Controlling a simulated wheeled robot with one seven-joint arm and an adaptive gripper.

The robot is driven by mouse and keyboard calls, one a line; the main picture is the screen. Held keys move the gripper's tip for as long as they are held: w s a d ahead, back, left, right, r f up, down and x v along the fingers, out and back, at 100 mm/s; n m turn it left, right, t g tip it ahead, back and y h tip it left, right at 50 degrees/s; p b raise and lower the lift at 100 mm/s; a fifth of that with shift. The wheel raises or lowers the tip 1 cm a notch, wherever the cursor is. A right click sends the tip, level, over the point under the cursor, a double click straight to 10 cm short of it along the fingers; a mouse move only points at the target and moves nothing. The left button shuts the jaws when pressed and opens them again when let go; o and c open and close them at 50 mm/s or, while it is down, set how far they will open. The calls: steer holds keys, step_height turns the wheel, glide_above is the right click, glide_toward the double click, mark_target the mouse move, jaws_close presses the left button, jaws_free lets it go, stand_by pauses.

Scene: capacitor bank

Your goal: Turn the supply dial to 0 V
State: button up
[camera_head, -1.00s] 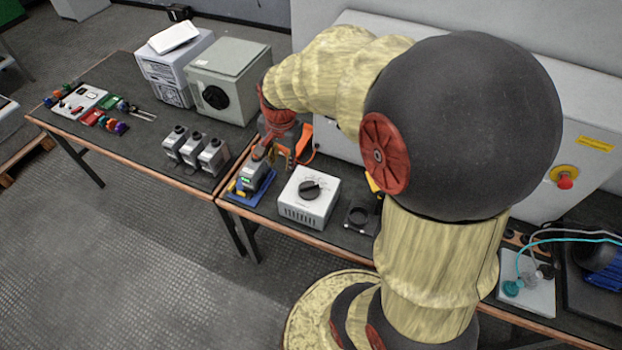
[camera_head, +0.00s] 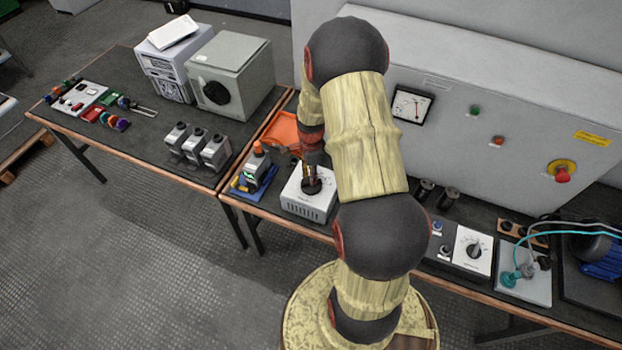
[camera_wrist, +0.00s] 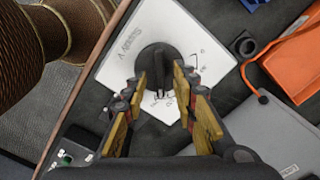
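The supply box (camera_head: 303,203) is a white box with a black dial (camera_head: 311,187) on its top, on the bench in the middle of the head view. In the wrist view the dial (camera_wrist: 156,62) sits on the white top, with "Supply V" printed beside it and a small scale partly hidden by my fingers. A 0 mark seems to show to the right. My gripper (camera_wrist: 160,78) is open, pointing down, with one finger on each side of the dial's lower part. I cannot tell whether the fingers touch it. My gripper hides part of the dial in the head view (camera_head: 309,172).
A grey cabinet (camera_head: 470,140) with a meter (camera_head: 411,105) and a red emergency button (camera_head: 562,171) stands behind. Another white dial panel (camera_head: 473,250) lies to the right.

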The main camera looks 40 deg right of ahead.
steer(key=shift+f, duration=0.9)
steer(key=c, duration=0.3)
steer(key=c, duration=0.4)
jaws_close()
